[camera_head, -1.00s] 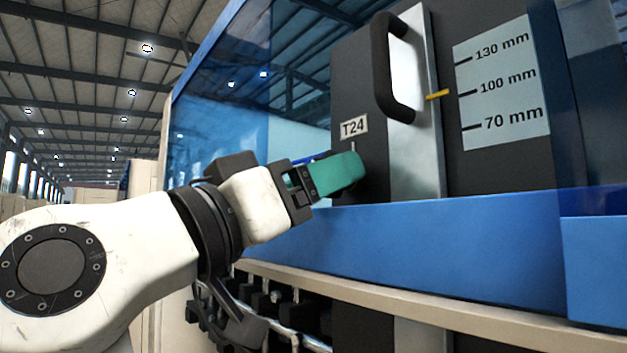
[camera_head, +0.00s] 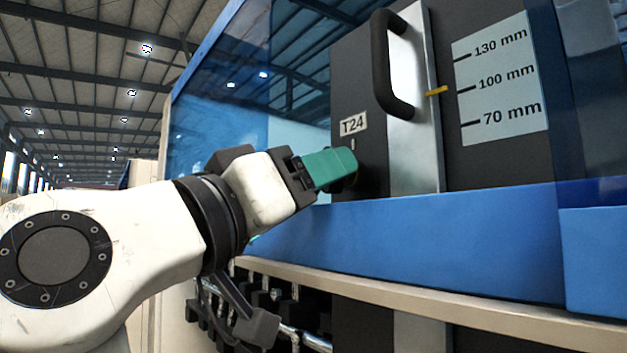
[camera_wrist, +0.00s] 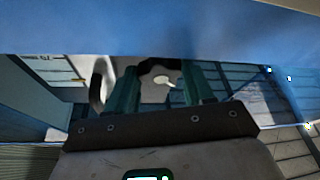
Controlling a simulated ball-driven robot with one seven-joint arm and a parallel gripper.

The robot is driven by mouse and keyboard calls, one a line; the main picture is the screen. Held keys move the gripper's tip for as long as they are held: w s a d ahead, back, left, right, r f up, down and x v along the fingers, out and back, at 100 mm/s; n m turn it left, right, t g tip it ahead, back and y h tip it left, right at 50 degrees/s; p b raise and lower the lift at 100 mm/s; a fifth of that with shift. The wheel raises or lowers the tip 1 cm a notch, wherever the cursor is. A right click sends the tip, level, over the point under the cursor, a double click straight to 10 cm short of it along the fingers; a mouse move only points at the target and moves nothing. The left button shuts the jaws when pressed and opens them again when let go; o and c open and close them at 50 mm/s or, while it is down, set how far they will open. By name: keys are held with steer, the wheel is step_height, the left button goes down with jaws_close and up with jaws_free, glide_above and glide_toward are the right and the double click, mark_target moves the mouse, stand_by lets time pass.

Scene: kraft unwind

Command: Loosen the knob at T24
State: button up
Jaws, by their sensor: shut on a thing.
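The T24 label (camera_head: 353,124) is on a dark panel with a short pale mark below it. My gripper (camera_head: 343,166), with green fingers, reaches in from the left just under that mark. Its fingers are shut on the dark knob (camera_head: 349,184), which is mostly hidden behind them in the head view. In the wrist view the knob (camera_wrist: 149,68) shows as a dark lobed shape between the two green fingers of my gripper (camera_wrist: 163,85), with a pale spot at its middle.
A black handle (camera_head: 387,70) on a metal slide stands right of the label. A yellow pointer (camera_head: 437,91) is near 100 mm on the scale (camera_head: 502,80). A blue ledge (camera_head: 420,240) runs below the panel. Rollers and hoses sit under the machine's edge.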

steer(key=o, duration=1)
steer(key=shift+o, duration=0.2)
steer(key=b+v, duration=0.4)
steer(key=v, duration=0.6)
steer(key=shift+s+a+f, duration=0.2)
steer(key=shift+a, duration=0.1)
steer(key=shift+c, duration=0.2)
